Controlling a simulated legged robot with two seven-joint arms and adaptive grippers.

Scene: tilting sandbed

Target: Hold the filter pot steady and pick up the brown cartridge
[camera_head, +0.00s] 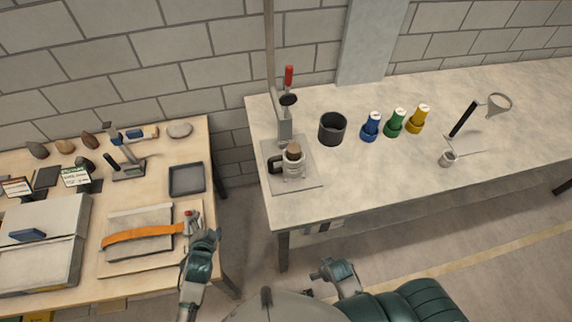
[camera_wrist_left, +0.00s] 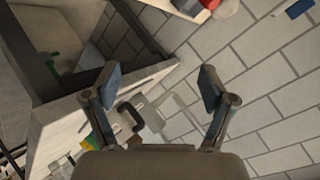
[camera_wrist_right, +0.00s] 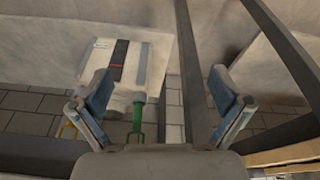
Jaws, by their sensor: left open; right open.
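The filter pot (camera_head: 293,172) is a clear vessel with a dark handle on its left. It stands upright on a grey base plate (camera_head: 308,184) on the right-hand table. The brown cartridge (camera_head: 294,150) sits at the top of the pot. My left gripper (camera_head: 204,229) is open and empty, in front of the pot and to its left, by the left table's edge. My right gripper (camera_head: 326,272) is open and empty, in front of the right table, clear of the pot. The left wrist view shows a dark loop between the fingers; I cannot tell if it is the handle.
A clamp stand with a red handle (camera_head: 289,76) rises behind the pot. A black cup (camera_head: 332,128) and blue (camera_head: 371,126), green (camera_head: 395,122) and yellow (camera_head: 417,118) containers stand to the right. An orange strap (camera_head: 142,233) lies on the left table. A gap separates the tables.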

